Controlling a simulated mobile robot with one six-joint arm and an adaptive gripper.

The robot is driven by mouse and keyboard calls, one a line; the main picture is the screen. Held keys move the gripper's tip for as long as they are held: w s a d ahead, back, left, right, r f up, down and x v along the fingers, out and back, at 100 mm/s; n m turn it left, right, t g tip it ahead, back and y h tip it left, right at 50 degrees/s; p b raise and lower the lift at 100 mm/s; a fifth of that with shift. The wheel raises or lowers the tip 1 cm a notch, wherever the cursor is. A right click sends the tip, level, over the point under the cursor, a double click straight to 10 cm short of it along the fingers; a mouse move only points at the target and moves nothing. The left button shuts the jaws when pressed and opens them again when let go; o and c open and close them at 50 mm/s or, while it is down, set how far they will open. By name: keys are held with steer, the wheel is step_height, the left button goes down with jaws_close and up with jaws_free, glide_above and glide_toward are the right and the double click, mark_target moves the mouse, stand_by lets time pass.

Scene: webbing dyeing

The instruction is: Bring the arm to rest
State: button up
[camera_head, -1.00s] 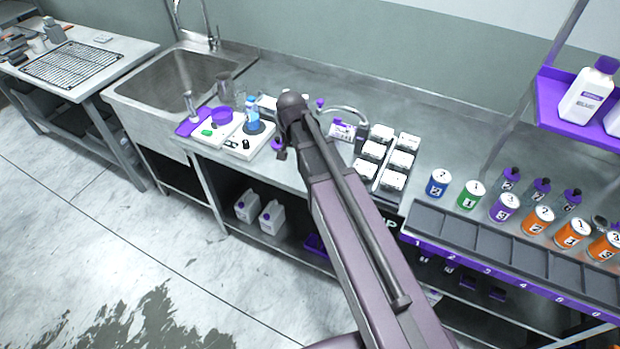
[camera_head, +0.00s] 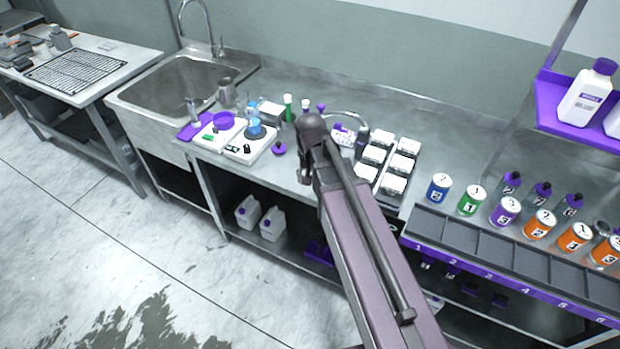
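My arm rises from the bottom right of the head view, and its far joint is above the front of the steel bench (camera_head: 290,160). My gripper does not show clearly; it is hidden behind the arm's end or out of view. I cannot see whether it holds anything.
A sink (camera_head: 180,85) is at the left, beside a side table with a wire rack (camera_head: 75,68). A hotplate (camera_head: 247,148) stands left of my arm. White boxes (camera_head: 400,165), numbered cans (camera_head: 471,200) and a slotted rack (camera_head: 480,245) are to the right. The floor at left is clear.

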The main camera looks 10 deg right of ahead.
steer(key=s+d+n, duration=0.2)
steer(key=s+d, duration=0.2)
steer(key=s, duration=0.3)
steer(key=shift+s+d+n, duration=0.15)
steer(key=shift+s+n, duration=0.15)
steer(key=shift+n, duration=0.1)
